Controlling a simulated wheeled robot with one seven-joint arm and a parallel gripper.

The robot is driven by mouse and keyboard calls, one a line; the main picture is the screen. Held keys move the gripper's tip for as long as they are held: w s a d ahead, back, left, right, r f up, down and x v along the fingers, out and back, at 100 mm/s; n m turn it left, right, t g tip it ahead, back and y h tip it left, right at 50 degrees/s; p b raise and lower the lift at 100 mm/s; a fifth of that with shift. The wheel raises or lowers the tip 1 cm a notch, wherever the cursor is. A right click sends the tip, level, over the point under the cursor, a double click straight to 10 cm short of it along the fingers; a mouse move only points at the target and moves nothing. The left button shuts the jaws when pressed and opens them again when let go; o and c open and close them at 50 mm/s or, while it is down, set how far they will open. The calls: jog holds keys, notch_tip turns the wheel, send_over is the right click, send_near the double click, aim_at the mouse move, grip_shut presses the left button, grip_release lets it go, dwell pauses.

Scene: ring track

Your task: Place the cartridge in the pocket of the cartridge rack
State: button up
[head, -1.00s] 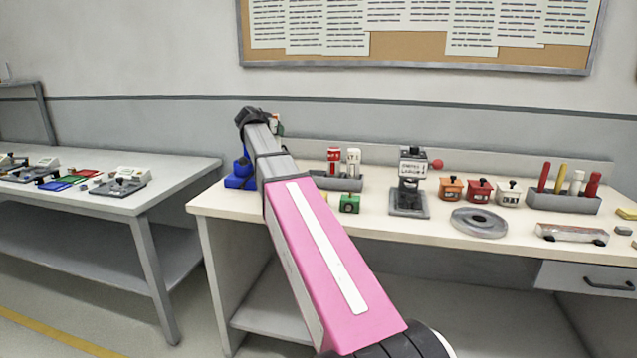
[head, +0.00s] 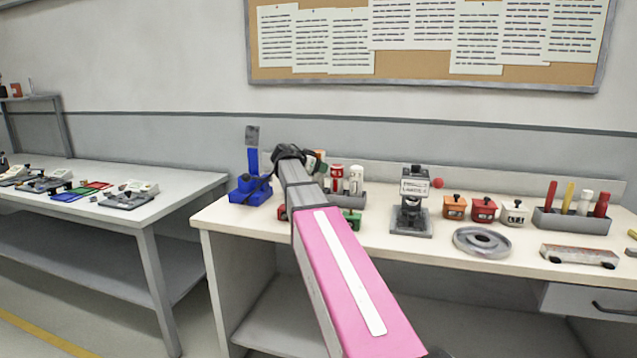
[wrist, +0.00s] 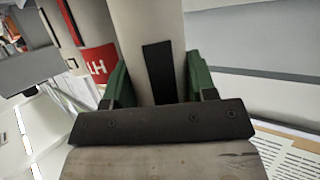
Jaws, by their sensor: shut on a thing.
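My gripper (wrist: 158,80) has green fingers and is shut on a pale cream cartridge (wrist: 145,25) with a dark stripe, seen in the wrist view. In the head view my gripper (head: 320,167) is above the table, just left of the grey cartridge rack (head: 372,199), and the held cartridge is mostly hidden by my arm. Two cartridges stand upright in the rack: a red-labelled one (head: 337,180) and a white one (head: 356,180). A red label with letters (wrist: 98,60) shows left of the held cartridge in the wrist view. The pocket itself is not clearly visible.
A blue stand (head: 250,188) is left of my arm. A small green box (head: 352,220) sits in front of the rack. A grey press-like device (head: 412,208) stands to the right, with several small boxes and a grey ring (head: 482,242) beyond it.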

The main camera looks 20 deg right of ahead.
aim_at(318, 178)
jog(key=shift+f, duration=2.45)
jog(key=shift+f, duration=0.1)
jog(key=o, duration=0.7)
jog(key=shift+a, duration=0.1)
jog(key=v, duration=1.2)
